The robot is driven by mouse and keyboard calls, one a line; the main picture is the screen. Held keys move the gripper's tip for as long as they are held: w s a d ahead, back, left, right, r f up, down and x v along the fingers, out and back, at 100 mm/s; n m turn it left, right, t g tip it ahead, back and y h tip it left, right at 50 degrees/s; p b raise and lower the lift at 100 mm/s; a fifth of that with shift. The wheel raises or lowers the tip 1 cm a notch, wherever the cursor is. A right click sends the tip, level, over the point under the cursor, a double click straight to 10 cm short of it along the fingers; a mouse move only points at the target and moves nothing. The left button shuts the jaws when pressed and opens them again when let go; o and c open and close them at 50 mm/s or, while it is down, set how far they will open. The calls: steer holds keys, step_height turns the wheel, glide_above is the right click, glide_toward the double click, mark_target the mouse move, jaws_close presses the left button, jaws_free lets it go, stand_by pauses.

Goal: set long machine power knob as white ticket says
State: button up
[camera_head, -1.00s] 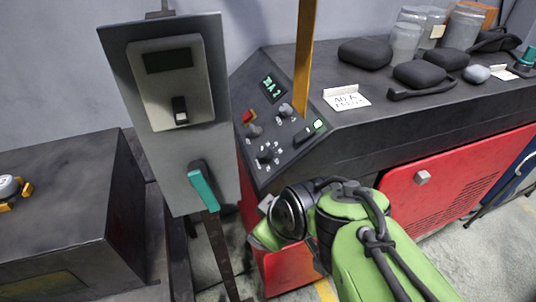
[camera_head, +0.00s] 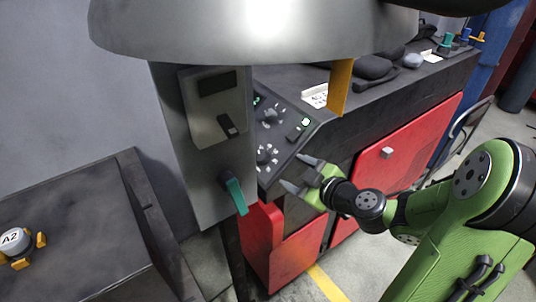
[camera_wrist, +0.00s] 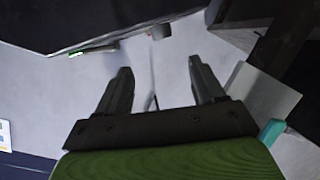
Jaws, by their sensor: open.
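The sloped dark control panel (camera_head: 292,112) of the long machine (camera_head: 400,95) carries grey knobs, an upper one (camera_head: 270,116) and a lower one (camera_head: 267,154) with white marks around it. I cannot tell which is the power knob, or read the marks. The white ticket (camera_head: 316,95) stands on the machine top, partly behind a yellow post; its writing is too small to read now. My gripper (camera_head: 294,172) is open and empty, just right of and below the panel's lower edge, apart from the knobs. In the wrist view the open fingers (camera_wrist: 160,80) have nothing between them.
A grey post box (camera_head: 217,105) with a teal lever (camera_head: 235,195) stands close left of the panel. The yellow post (camera_head: 341,88) rises beside the panel. A grey dome (camera_head: 255,30) hangs across the top. A dark bench (camera_head: 80,225) with an A2 knob (camera_head: 13,240) is at left.

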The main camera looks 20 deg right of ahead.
mark_target(265, 158)
steer(key=p+x, duration=0.1)
steer(key=x, duration=1.3)
steer(key=shift+a+r, duration=0.1)
steer(key=shift+s, duration=0.1)
steer(key=c, duration=1)
steer(key=shift+c, duration=0.2)
